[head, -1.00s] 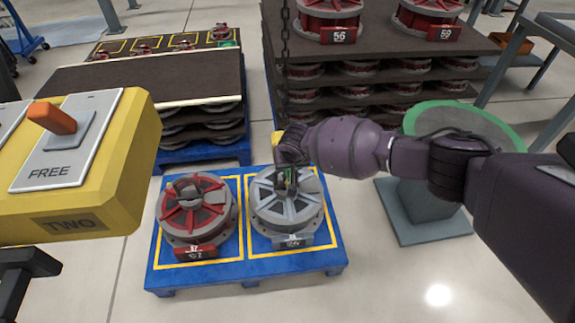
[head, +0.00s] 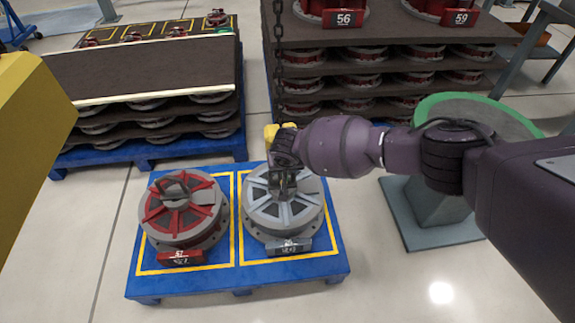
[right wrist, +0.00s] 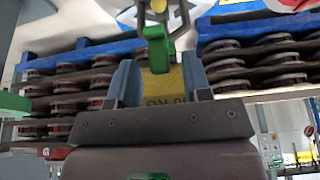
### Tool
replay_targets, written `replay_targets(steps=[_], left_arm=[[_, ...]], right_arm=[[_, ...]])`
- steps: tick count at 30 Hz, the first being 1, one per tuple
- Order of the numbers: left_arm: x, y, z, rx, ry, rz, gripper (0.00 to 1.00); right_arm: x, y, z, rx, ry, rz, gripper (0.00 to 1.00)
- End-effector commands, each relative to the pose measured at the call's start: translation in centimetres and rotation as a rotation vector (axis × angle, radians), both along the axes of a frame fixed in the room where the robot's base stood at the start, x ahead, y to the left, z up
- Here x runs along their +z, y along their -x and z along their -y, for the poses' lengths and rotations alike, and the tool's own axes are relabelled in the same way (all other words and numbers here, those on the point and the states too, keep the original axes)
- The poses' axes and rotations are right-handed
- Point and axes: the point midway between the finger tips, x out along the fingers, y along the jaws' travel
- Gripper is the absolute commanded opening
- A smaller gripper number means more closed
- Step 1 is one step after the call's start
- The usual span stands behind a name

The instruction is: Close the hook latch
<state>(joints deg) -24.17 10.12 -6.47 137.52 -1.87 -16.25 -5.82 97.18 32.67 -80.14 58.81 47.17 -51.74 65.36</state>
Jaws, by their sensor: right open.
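My right gripper (head: 284,178) hangs over the grey wheel-like part (head: 284,208) on the blue pallet. In the right wrist view its two blue-grey fingers (right wrist: 160,76) stand apart. A yellow block with dark lettering (right wrist: 162,92) shows between the fingers; I cannot tell whether they touch it. A green latch piece (right wrist: 157,50) stands just beyond the fingertips, below the metal hook (right wrist: 156,10) at the top edge. In the head view a bit of yellow hook block (head: 270,132) shows beside my wrist, under a dark chain (head: 279,60). My left gripper is out of view.
A red and grey wheel part (head: 183,213) sits on the blue pallet (head: 190,284) to the left. Stacked loads (head: 380,65) stand behind. A grey stand with a green-rimmed top (head: 440,205) is at right. A yellow box (head: 30,130) fills the left edge.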

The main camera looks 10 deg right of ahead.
Motion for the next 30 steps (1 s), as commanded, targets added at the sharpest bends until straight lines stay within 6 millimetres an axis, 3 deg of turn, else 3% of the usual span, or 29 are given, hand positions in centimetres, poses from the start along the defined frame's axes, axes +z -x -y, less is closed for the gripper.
replay_targets(steps=[3,14,24,30], left_arm=[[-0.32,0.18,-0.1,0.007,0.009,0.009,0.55],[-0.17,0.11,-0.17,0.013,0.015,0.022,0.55],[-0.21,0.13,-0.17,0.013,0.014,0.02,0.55],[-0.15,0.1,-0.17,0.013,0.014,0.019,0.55]], right_arm=[[-0.97,-0.02,-0.31,0.001,-0.001,-0.002,0.45],[-0.78,-0.28,-0.44,0.0,-0.001,0.003,0.45],[-0.85,-0.23,-0.43,0.0,0.0,0.002,0.0],[-0.86,-0.18,-0.42,0.0,0.0,0.005,0.0]])
